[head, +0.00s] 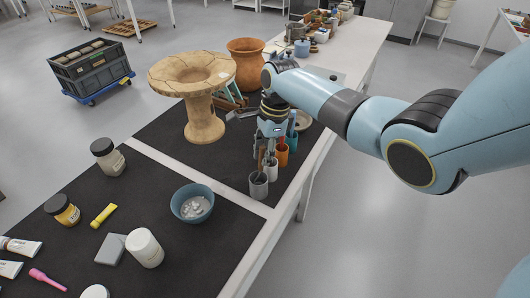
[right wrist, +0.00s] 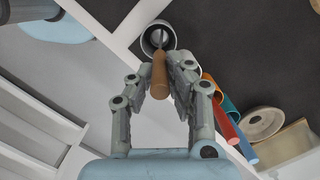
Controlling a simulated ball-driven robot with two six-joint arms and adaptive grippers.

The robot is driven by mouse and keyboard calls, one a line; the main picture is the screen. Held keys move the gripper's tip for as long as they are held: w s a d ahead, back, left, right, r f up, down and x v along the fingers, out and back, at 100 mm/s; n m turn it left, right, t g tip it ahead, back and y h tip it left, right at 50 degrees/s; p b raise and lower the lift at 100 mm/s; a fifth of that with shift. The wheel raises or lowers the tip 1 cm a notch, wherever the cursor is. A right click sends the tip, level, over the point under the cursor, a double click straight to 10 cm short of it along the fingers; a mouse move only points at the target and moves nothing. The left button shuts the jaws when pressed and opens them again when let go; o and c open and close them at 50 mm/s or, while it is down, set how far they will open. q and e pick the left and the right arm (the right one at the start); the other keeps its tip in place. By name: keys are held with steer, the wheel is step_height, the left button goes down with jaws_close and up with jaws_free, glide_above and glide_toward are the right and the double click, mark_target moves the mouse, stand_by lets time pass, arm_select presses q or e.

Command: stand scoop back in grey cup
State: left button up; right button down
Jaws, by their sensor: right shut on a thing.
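My right gripper (right wrist: 160,72) is shut on the brown wooden handle of the scoop (right wrist: 160,80). In the right wrist view the scoop's thin metal end points into the round mouth of the grey cup (right wrist: 145,36). I cannot tell how deep it is in the cup or whether it touches the wall. In the head view the grey cup (head: 258,187) stands upright on the dark mat near the table's right edge, just below my right gripper (head: 265,150). The scoop is mostly hidden there. My left gripper is not in view.
A white cup (head: 271,173), an orange cup (head: 282,155) and a teal one (head: 292,142) stand in a row behind the grey cup. A blue bowl (head: 192,203) is to its left. A large clay stand (head: 203,120) rises farther back. Bare mat lies between.

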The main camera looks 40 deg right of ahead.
steer(key=c, duration=1.2)
jaws_free()
steer(key=shift+r, duration=0.1)
step_height(320, 180, up, 12)
steer(key=d, duration=0.2)
steer(key=shift+s, duration=0.25)
